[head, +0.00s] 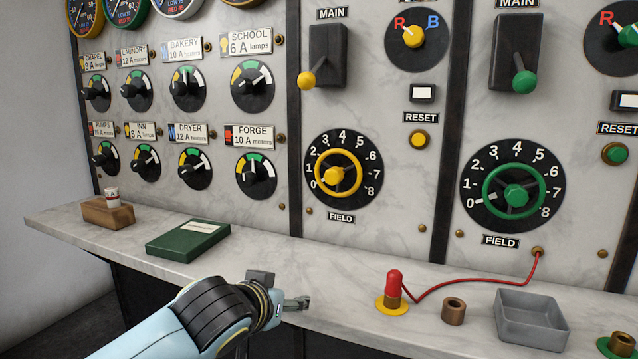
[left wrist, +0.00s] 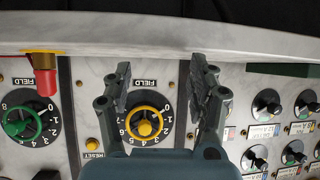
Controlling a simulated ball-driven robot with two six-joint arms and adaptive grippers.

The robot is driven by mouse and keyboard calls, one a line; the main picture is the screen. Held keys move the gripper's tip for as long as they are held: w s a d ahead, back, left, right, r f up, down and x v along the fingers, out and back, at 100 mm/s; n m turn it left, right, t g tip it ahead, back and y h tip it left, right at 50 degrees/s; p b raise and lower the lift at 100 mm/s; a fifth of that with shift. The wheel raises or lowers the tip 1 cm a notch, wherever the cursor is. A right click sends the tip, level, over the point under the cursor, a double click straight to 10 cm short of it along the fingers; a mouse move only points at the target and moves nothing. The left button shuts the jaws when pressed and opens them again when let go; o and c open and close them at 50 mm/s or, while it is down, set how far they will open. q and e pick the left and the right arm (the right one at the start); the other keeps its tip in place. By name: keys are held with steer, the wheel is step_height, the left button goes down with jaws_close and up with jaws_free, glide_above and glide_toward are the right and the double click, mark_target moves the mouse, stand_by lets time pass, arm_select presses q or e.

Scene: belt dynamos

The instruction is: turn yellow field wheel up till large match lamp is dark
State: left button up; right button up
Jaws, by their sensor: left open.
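The yellow field wheel (head: 334,174) sits on a black dial numbered 0 to 8, on the marble panel above the counter. Its exact setting is too small to read surely. It also shows in the left wrist view (left wrist: 146,122), turned upside down and framed between the fingers. My left gripper (head: 279,290) is open and empty, low over the counter's front, below the wheel and to its left, apart from it. The fingers also show in the left wrist view (left wrist: 160,75). No large match lamp is visible in either view. My right gripper is out of view.
A green field wheel (head: 513,192) is to the right. A red plug (head: 394,285) with a red cord, a brass socket (head: 453,310) and a grey tray (head: 529,322) are on the counter at right. A green book (head: 187,241) and a wooden block (head: 108,212) lie at left.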

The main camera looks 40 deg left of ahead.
mark_target(332, 180)
arm_select(q)
steer(key=w+a+r+n+t, duration=0.1)
steer(key=w+r+t, duration=0.2)
steer(key=w+r, duration=0.4)
steer(key=w+a+r+n+t, duration=0.1)
steer(key=w+r+t, duration=0.25)
steer(key=r, duration=0.55)
steer(key=x, duration=0.3)
steer(key=p+x, duration=0.1)
steer(key=x, duration=0.7)
steer(key=shift+d+f, duration=0.15)
steer(key=shift+f, duration=0.2)
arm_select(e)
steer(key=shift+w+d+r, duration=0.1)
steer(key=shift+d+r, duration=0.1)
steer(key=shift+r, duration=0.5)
arm_select(q)
steer(key=shift+c, duration=0.2)
steer(key=c, duration=1.1)
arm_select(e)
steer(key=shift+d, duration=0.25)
